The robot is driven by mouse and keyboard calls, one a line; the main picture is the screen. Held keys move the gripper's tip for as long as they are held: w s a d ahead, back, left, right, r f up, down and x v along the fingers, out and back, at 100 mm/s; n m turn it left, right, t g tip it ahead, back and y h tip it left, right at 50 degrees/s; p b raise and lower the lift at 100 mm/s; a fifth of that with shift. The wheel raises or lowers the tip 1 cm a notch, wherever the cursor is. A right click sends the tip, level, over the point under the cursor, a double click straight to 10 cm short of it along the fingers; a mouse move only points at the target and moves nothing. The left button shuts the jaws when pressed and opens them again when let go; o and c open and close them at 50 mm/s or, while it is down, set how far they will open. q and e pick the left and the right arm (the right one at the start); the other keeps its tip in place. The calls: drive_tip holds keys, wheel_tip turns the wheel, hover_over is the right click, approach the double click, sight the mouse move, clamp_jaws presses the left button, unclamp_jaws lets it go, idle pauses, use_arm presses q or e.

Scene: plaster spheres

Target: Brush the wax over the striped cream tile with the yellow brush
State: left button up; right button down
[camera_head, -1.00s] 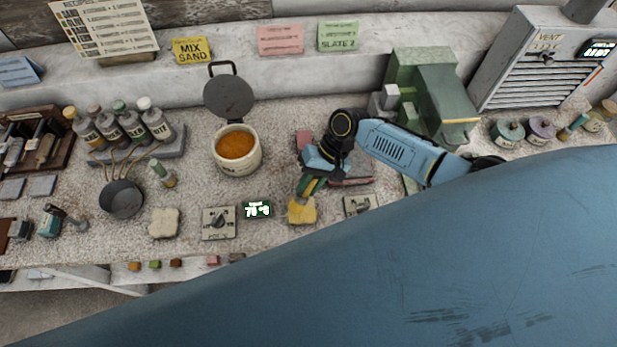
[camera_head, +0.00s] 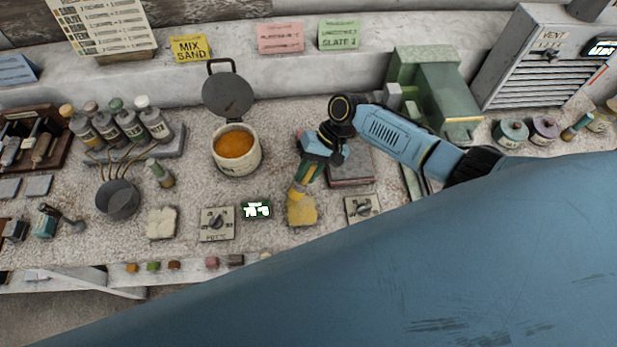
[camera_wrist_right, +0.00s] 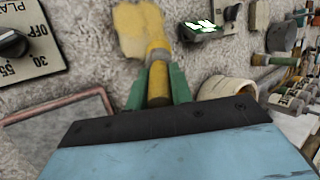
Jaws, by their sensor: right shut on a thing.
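My right gripper (camera_head: 308,173) is shut on the yellow brush (camera_head: 297,193). In the right wrist view its green fingers (camera_wrist_right: 158,86) are on either side of the yellow brush handle (camera_wrist_right: 158,62). The brush's head end is at a yellowish, lobed flat piece (camera_head: 304,213), also in the right wrist view (camera_wrist_right: 132,30); I cannot make out stripes on it or tell whether they touch. A paler cream piece (camera_head: 162,223) lies further left. An open pot (camera_head: 236,163) holds orange, wax-like stuff (camera_head: 235,144). My left gripper is not in view.
A dial box (camera_head: 216,223) and a lit display (camera_head: 257,210) stand left of the brush, another dial box (camera_head: 362,208) to its right. Several bottles (camera_head: 132,124) and a green machine (camera_head: 430,85) stand further back.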

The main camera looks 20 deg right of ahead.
drive_tip(key=shift+f, duration=0.1)
drive_tip(key=shift+s, duration=0.1)
drive_tip(key=shift+s+a+p, duration=0.2)
drive_tip(key=shift+s+p, duration=0.5)
drive_tip(key=shift+p, duration=0.2)
drive_tip(key=shift+s+a+p, duration=0.15)
drive_tip(key=shift+s+p, duration=0.25)
drive_tip(key=shift+s, duration=0.15)
drive_tip(key=shift+s+a+p, duration=0.15)
drive_tip(key=shift+s+p, duration=0.25)
drive_tip(key=shift+s, duration=0.1)
drive_tip(key=shift+w, duration=0.25)
drive_tip(key=shift+w+d+b, duration=0.3)
drive_tip(key=shift+w+b, duration=0.35)
drive_tip(key=shift+w, duration=0.15)
drive_tip(key=shift+w+d+b, duration=0.2)
drive_tip(key=shift+w+b, duration=0.4)
drive_tip(key=shift+w, duration=0.2)
